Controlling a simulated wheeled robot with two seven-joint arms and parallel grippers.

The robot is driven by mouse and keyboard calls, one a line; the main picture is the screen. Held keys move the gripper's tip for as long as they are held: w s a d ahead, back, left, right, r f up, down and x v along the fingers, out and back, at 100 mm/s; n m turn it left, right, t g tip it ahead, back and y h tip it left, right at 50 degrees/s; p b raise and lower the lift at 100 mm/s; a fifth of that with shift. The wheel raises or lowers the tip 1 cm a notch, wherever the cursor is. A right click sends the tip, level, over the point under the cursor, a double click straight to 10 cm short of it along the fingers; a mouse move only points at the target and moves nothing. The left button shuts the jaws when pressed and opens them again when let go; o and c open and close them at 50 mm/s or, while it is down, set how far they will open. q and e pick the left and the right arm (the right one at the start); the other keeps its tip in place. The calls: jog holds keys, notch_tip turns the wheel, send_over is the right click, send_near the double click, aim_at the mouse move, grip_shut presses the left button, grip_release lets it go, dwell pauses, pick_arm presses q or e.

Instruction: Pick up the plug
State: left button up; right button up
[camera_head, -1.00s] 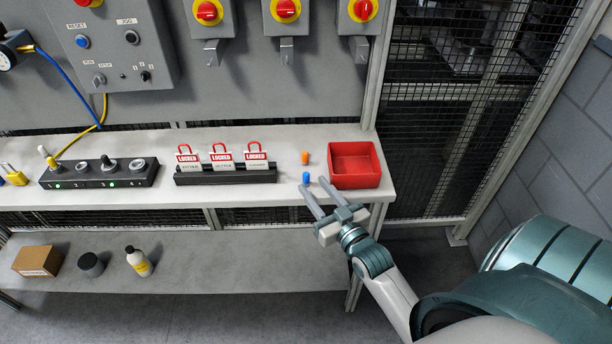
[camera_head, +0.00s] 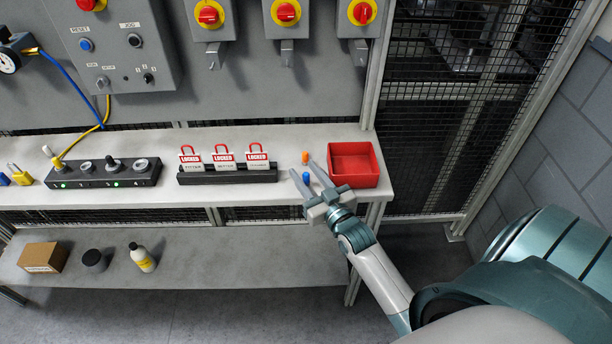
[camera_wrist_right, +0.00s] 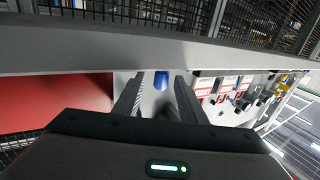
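A small blue plug (camera_head: 306,177) stands on the bench top near its front edge, left of the red bin. A small orange plug (camera_head: 305,157) stands just behind it. My right gripper (camera_head: 303,168) is open, with its fingers reaching over the bench on either side of the blue plug. In the right wrist view the blue plug (camera_wrist_right: 161,80) shows between the two spread fingers (camera_wrist_right: 160,92), apart from both. The orange plug does not show clearly there. My left gripper is not in view.
The red bin (camera_head: 376,170) sits close to the right finger. A dark rack (camera_head: 228,177) with several red LOCKED tags stands to the left. A black socket block (camera_head: 70,181) is further left. A lower shelf (camera_head: 220,270) holds a box, a jar and a bottle.

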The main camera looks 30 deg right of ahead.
aim_at(308, 174)
dwell(0.4)
grip_shut()
jog(key=shift+r, duration=0.5)
jog(key=r, duration=0.1)
jog(key=r+b, duration=0.1)
jog(key=r, duration=0.1)
jog(key=shift+s+d+r+b, duration=0.1)
jog(key=shift+s+d+b, duration=0.1)
jog(key=shift+b, duration=0.1)
jog(key=s+d+r+b, duration=0.3)
jog(key=s+d+r, duration=0.3)
jog(key=d, duration=0.3)
jog(key=shift+s+r, duration=0.3)
jog(key=shift+r, duration=0.1)
